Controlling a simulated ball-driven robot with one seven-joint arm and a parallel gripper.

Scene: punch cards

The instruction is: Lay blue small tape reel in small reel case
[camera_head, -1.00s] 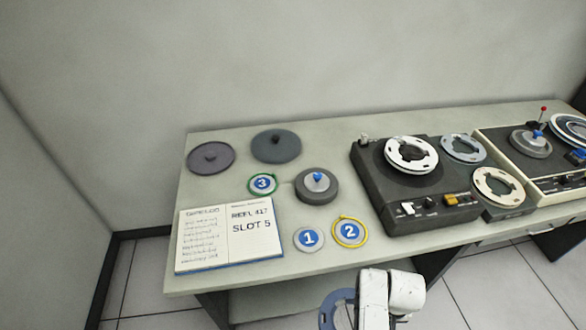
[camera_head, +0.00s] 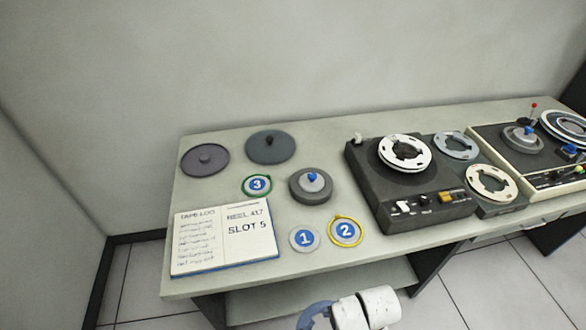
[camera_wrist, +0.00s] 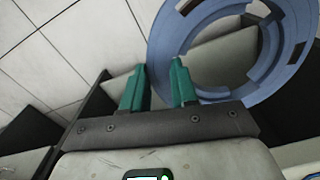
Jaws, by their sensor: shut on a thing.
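The blue tape reel (camera_wrist: 168,40) is a flat ring with slots, tilted in the wrist view. My gripper (camera_wrist: 158,64) has teal fingers and is shut on the reel's rim. The reel's edge also shows at the bottom of the head view (camera_head: 313,316), beside my white wrist and in front of the table. The fingers are hidden there. I cannot tell which is the small reel case.
An open log book (camera_head: 200,245) lies at the table's front left. Numbered discs 1 (camera_head: 304,238), 2 (camera_head: 345,231) and 3 (camera_head: 257,185) lie near the middle. A dark tape deck (camera_head: 378,192) with a white reel stands to the right, with more reels and another deck beyond.

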